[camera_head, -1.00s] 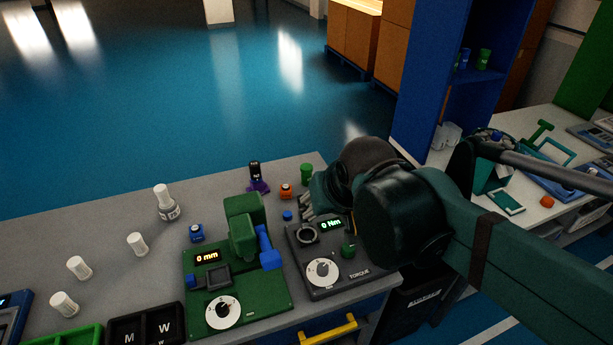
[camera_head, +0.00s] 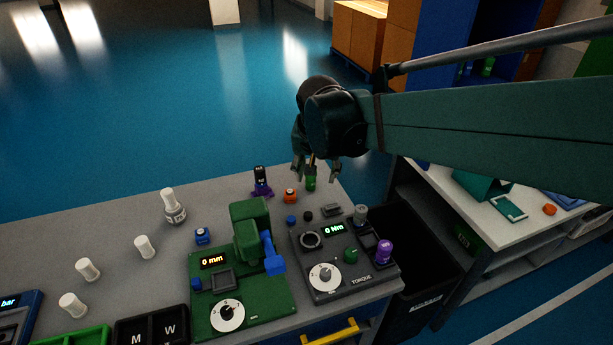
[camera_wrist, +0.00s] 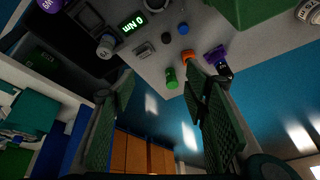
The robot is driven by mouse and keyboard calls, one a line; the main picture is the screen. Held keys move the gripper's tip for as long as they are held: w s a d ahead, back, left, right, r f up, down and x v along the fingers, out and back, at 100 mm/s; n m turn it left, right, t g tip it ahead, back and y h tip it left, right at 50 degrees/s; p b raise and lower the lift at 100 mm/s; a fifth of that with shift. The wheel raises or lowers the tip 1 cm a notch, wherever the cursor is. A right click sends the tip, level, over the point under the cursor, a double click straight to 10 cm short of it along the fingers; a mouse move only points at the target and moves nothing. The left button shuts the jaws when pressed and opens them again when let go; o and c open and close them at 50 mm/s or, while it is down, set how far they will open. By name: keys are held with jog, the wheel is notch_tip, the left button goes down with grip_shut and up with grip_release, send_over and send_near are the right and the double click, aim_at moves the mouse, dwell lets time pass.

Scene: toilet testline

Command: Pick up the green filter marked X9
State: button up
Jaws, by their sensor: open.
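A small green cylinder (camera_head: 311,182), which looks like the green filter, stands at the back right edge of the grey bench. No X9 mark is legible. It also shows in the wrist view (camera_wrist: 171,78), between the two finger tips in the picture. My gripper (camera_head: 316,170) is open and empty, pointing down with its fingers above and around the cylinder's place in the head view. The wrist view shows both finger pads (camera_wrist: 160,92) spread wide apart. I cannot tell the exact height gap between the fingers and the cylinder.
Left of the cylinder are an orange cap piece (camera_head: 290,195) and a purple-based black item (camera_head: 261,181). The torque tester (camera_head: 343,262) and green gauge (camera_head: 240,285) stand nearer. A black bin (camera_head: 420,255) is beside the bench. Floor lies behind the bench edge.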

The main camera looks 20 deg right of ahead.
jog(key=w+d+f+m+g+p, duration=0.1)
jog(key=w+d+f+m, duration=0.15)
jog(key=w, duration=0.55)
jog(key=m+g+h+p, duration=0.3)
jog(key=m+p, duration=0.1)
jog(key=m, duration=0.4)
send_over(311, 178)
jog(key=w+a, duration=0.2)
notch_tip(311, 178, down, 17)
jog(key=shift+w+f, duration=0.1)
jog(key=shift+b+x, duration=0.3)
jog(key=shift+x, duration=1)
jog(key=shift+b+x, duration=0.3)
jog(key=shift+x, duration=2.3)
jog(key=shift+a, duration=0.15)
